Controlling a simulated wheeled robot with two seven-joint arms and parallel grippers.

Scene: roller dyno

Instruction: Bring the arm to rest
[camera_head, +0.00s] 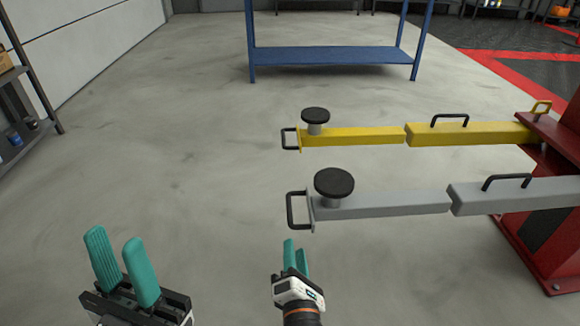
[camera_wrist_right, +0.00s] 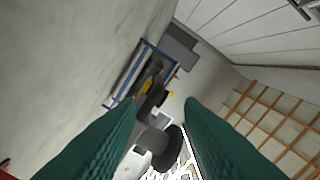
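A grey lift arm (camera_head: 385,203) with a round black pad (camera_head: 334,183) and a black end handle (camera_head: 297,209) reaches out from the red post at the right. A yellow lift arm (camera_head: 360,137) with its own black pad (camera_head: 315,115) and handles lies beyond it, roughly parallel. My left gripper (camera_head: 115,240) is open and empty at the lower left, apart from both arms. My right gripper (camera_head: 296,248) is below and near the grey arm's end handle, apparently not touching it. In the right wrist view its teal fingers (camera_wrist_right: 160,115) are spread with nothing gripped; a dark pad (camera_wrist_right: 174,143) shows beyond.
The red lift post (camera_head: 545,215) stands at the right. A blue rack (camera_head: 330,56) stands at the back, and a shelf (camera_head: 22,105) at the left edge. The concrete floor between my left gripper and the rack is clear.

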